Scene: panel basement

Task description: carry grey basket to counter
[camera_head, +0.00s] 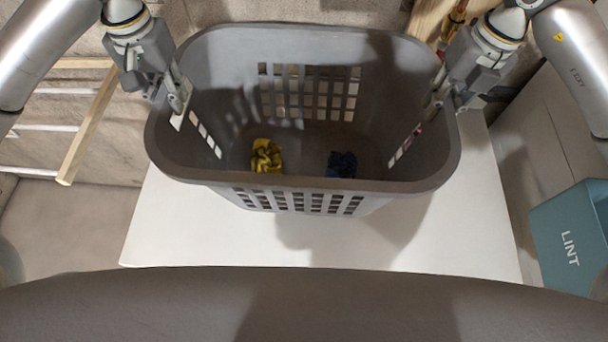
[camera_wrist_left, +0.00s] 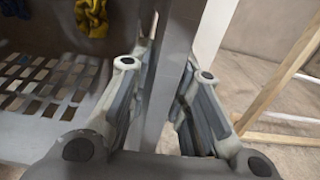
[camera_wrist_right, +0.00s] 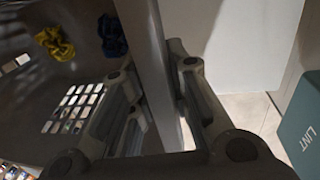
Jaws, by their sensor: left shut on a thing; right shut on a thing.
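The grey basket (camera_head: 310,182) is upright in the middle of the head view, over a white surface. A yellow cloth (camera_head: 266,156) and a dark blue cloth (camera_head: 342,164) lie on its floor. My left gripper (camera_head: 180,104) is shut on the basket's left side wall near the rim. The left wrist view shows the wall (camera_wrist_left: 172,70) between its fingers. My right gripper (camera_head: 440,104) is shut on the right side wall, which also passes between its fingers in the right wrist view (camera_wrist_right: 150,60). Whether the basket touches the surface below is hard to tell.
The white counter-like surface (camera_head: 220,240) lies under the basket, with bare room in front and at both sides. A blue-green box marked LINT (camera_head: 570,235) stands at the right. A wooden rack with white bars (camera_head: 88,125) is at the left.

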